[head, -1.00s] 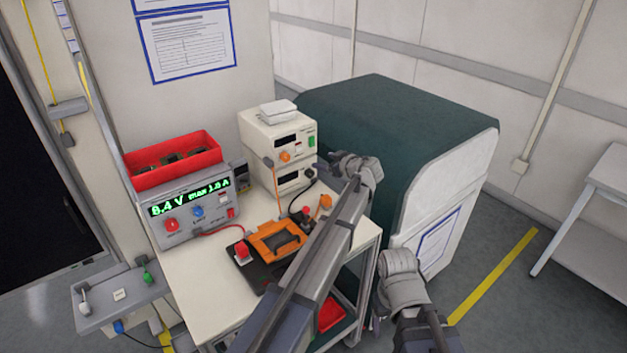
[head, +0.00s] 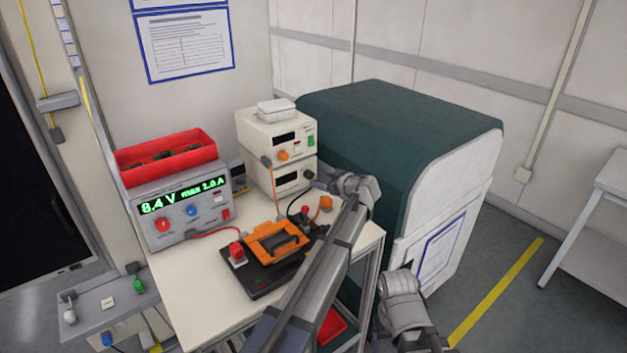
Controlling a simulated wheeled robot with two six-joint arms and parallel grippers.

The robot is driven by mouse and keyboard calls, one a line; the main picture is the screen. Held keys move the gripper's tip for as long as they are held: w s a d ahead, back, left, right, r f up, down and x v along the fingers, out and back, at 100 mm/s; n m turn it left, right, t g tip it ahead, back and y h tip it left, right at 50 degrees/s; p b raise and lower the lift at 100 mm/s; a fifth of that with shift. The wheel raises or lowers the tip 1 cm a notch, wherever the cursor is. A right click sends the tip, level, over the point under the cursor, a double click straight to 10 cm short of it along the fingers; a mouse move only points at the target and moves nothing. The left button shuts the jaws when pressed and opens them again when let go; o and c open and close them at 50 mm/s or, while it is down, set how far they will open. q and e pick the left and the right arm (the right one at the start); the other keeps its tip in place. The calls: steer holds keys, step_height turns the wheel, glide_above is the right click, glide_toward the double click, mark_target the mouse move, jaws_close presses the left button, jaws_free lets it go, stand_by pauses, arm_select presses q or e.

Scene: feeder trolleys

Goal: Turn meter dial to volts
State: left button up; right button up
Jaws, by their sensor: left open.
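A small dark meter (head: 238,174) stands at the back of the bench, in the gap between the grey power supply and the cream stacked units. It is partly hidden by the grey supply, and its dial setting is too small to read. My left gripper (head: 320,181) is at the right side of the cream units, to the right of the meter and well apart from it. It is open, with nothing seen between its fingers. My right arm shows at the bottom right, beside the bench, but its fingers cannot be made out.
The grey power supply (head: 183,212) reads 8.4 V and carries a red bin (head: 168,158). Cream stacked units (head: 277,139) stand beside it. An orange fixture (head: 274,240) on a black base lies in front. A green-topped cabinet (head: 400,125) is right of the bench.

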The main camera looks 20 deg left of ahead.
mark_target(311, 176)
arm_select(q)
steer(key=b+x, duration=0.2)
steer(key=x, duration=0.4)
steer(key=shift+f, duration=0.15)
steer(key=shift+w+a, duration=0.3)
steer(key=shift+a, duration=0.05)
jaws_close()
